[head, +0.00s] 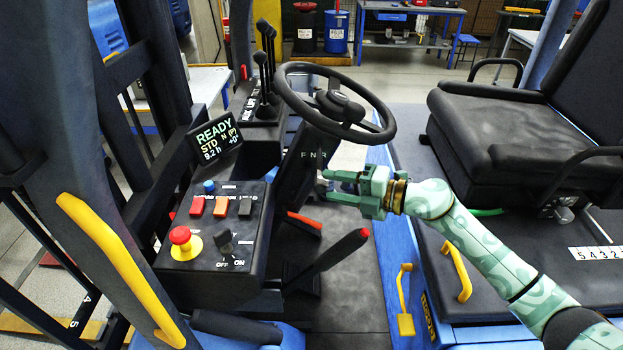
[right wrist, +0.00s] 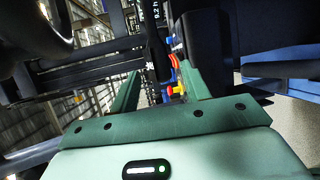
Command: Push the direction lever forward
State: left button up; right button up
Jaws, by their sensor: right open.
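The forklift's steering column (head: 297,178) carries a white F N R label (head: 314,155) below the black steering wheel (head: 340,105). My right gripper (head: 322,187) is beside the column just below that label, with its fingers pointing left. Its fingers are open in the right wrist view (right wrist: 157,88). A dark upright bar (right wrist: 155,48) shows between and beyond the fingertips there and may be the direction lever. In the head view the direction lever is not clear; the fingers and wheel crowd that spot, so contact cannot be told. My left gripper is not in view.
A console with a red stop button (head: 180,236), key switch (head: 226,243) and coloured rocker switches stands left. A red-tipped hand lever (head: 342,250) rises below my gripper. A READY display (head: 215,137) and tall black levers (head: 264,70) are behind. The black seat (head: 500,120) is right.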

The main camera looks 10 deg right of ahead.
aim_at(320, 165)
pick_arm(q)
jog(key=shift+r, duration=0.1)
pick_arm(e)
jog(key=x, duration=0.6)
